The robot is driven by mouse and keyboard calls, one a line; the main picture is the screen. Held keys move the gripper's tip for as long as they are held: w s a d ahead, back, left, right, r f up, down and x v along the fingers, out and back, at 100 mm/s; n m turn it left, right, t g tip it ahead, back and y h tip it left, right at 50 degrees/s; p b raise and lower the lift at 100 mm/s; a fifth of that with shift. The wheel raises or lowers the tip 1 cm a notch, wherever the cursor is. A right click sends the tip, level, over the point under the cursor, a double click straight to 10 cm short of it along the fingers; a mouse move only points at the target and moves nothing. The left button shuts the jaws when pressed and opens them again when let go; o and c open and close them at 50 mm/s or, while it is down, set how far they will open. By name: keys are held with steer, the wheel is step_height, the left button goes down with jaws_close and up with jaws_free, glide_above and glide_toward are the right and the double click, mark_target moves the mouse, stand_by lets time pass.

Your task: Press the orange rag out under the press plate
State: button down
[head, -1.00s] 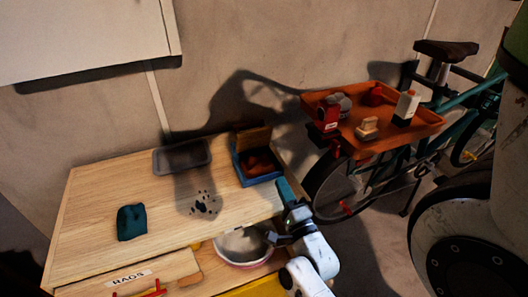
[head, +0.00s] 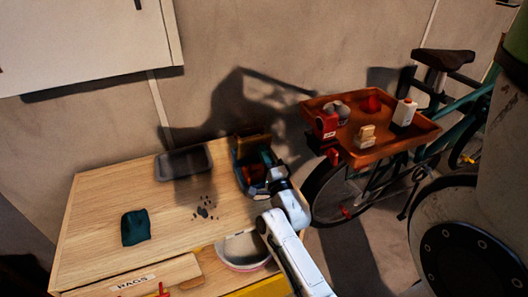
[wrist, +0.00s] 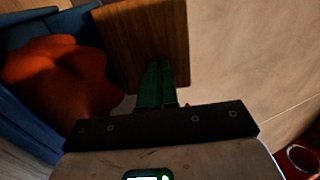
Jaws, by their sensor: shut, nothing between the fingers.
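The orange rag (wrist: 60,75) lies bunched in the blue box (wrist: 20,115) at the left of the wrist view. The wooden press plate (wrist: 145,30) stands beside the rag and is tilted up, not lying on it. My gripper (wrist: 155,70) is shut and empty. Its green fingers overlap the plate's lower part in the wrist view; I cannot tell whether they touch it. In the head view my gripper (head: 267,160) is over the blue box (head: 240,180), hiding most of the rag, and the plate (head: 252,148) shows at the back.
A grey tray (head: 183,162), a dark green cloth (head: 136,227) and dark spots (head: 204,210) are on the wooden bench (head: 95,210). A pale bowl (head: 243,250) sits below the bench's front edge. An orange tray (head: 385,140) with several items is on the bicycle to the right.

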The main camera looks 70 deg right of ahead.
steer(key=shift+r, duration=0.1)
stand_by(0.3)
steer(key=p, duration=0.2)
steer(key=shift+w+d+r+p, duration=0.1)
steer(key=shift+d+r+p, duration=0.05)
steer(key=shift+r+p, duration=0.25)
steer(key=p, duration=0.1)
steer(key=y+p, duration=0.1)
steer(key=p, duration=0.1)
steer(key=shift+w+d+r+g, duration=0.15)
steer(key=shift+r+g, duration=0.1)
steer(key=shift+g, duration=0.15)
steer(key=shift+w+d+r+p, duration=0.3)
steer(key=shift+w+d+p, duration=0.2)
steer(key=shift+p, duration=0.1)
steer(key=shift+s, duration=0.1)
